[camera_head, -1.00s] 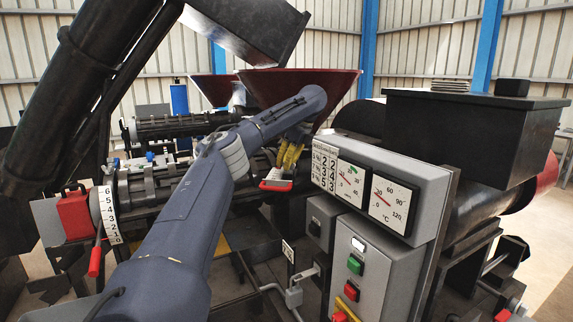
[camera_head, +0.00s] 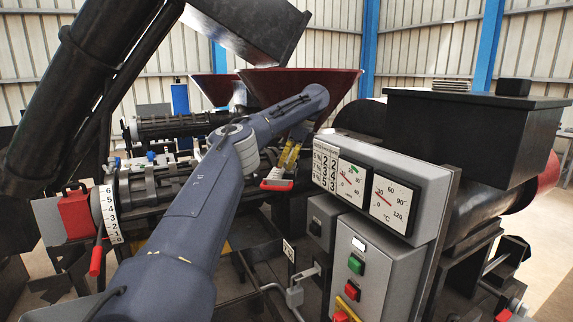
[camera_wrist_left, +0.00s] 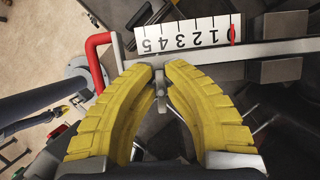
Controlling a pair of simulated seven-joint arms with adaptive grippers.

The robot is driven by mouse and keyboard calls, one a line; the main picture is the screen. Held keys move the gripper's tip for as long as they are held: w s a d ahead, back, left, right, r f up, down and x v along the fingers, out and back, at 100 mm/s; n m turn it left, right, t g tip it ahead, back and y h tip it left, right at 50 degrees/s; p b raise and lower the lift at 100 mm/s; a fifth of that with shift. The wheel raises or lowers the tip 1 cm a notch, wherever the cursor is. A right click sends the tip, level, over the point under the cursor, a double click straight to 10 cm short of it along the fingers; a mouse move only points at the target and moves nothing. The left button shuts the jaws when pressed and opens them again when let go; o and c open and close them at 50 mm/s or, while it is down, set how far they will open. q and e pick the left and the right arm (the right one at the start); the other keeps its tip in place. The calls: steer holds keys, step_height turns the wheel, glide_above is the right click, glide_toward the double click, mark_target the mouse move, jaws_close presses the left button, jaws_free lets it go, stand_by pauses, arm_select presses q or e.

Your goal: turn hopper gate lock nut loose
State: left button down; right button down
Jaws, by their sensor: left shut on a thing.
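The hopper gate lock nut (camera_wrist_left: 161,92) is a small grey metal piece with a narrow stem in the left wrist view. The yellow fingertips of my left gripper (camera_wrist_left: 161,72) are closed around it from both sides. In the head view my left gripper (camera_head: 286,163) points down below the red hopper (camera_head: 300,88), and the nut is hidden there. A white scale (camera_wrist_left: 185,38) numbered 0 to 5 lies just beyond the fingertips, with a red mark near its 0 end. A red bent handle (camera_wrist_left: 96,60) is at the left of the gate bar. My right gripper is not in view.
A grey gauge box (camera_head: 384,198) stands to the right of the gripper, above a button panel (camera_head: 372,268). Black ribbed barrel parts (camera_head: 165,186) lie to the left. A red canister (camera_head: 75,212) is at the far left.

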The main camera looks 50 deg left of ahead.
arm_select(q)
steer(key=c, duration=1.5)
jaws_free()
steer(key=shift+v, duration=3.7)
